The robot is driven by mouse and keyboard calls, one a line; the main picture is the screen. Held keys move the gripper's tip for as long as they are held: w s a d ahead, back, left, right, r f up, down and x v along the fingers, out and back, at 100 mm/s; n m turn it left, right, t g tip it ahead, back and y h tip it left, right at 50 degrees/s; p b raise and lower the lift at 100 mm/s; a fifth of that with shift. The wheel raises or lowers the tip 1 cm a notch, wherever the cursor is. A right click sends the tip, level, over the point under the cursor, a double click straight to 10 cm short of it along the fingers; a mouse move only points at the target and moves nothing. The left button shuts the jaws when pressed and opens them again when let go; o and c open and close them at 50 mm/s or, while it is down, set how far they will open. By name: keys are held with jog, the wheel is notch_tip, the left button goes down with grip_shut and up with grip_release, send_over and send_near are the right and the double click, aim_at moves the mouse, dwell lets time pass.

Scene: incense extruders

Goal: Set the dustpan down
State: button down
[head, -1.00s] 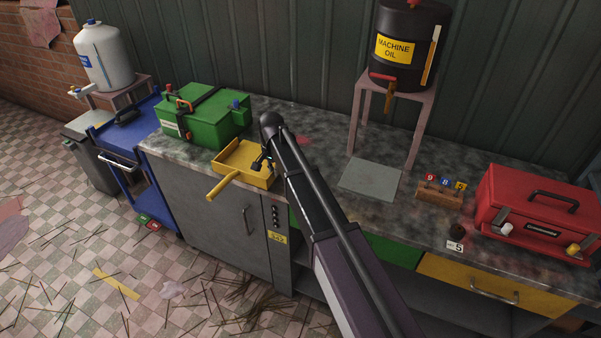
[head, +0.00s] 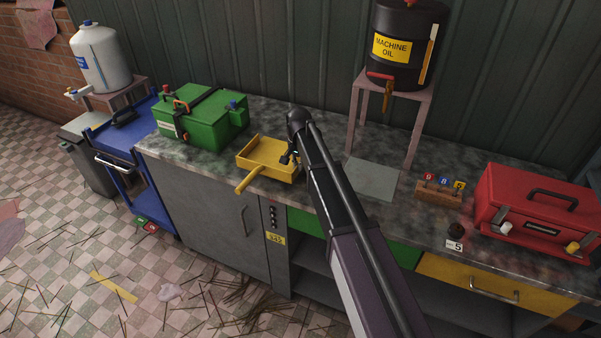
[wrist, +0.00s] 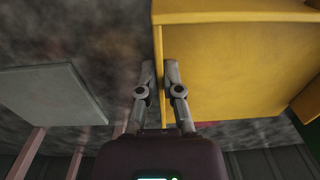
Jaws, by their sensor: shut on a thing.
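The yellow dustpan (head: 268,156) is at the counter's front edge in the head view, its handle pointing toward the lower left past the edge. My gripper (head: 289,157) is at its right side. In the wrist view my gripper (wrist: 159,75) is shut on the side wall of the dustpan (wrist: 235,70), one finger on each side of the wall. The dustpan looks level and empty. I cannot tell whether its underside touches the counter.
The stone-patterned counter (head: 325,205) holds a green case (head: 205,122) left of the dustpan. To the right are a grey plate (head: 372,180), a stand bearing an oil drum (head: 405,50), a wooden block with numbered tags (head: 438,192), and a red toolbox (head: 540,210).

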jog(key=shift+w+d+f, duration=0.1)
jog(key=shift+w+d, duration=0.15)
jog(key=shift+d, duration=0.2)
jog(key=shift+d+f+b, duration=0.1)
jog(key=shift+f+b, duration=0.3)
jog(key=shift+b, duration=0.1)
jog(key=shift+f+b, duration=1.35)
jog(key=shift+f, duration=0.15)
jog(key=c, duration=0.8)
grip_release()
notch_tip(320, 180, up, 12)
jog(key=p, duration=1.2)
jog(key=shift+d+r, duration=0.15)
jog(key=shift+r, duration=0.05)
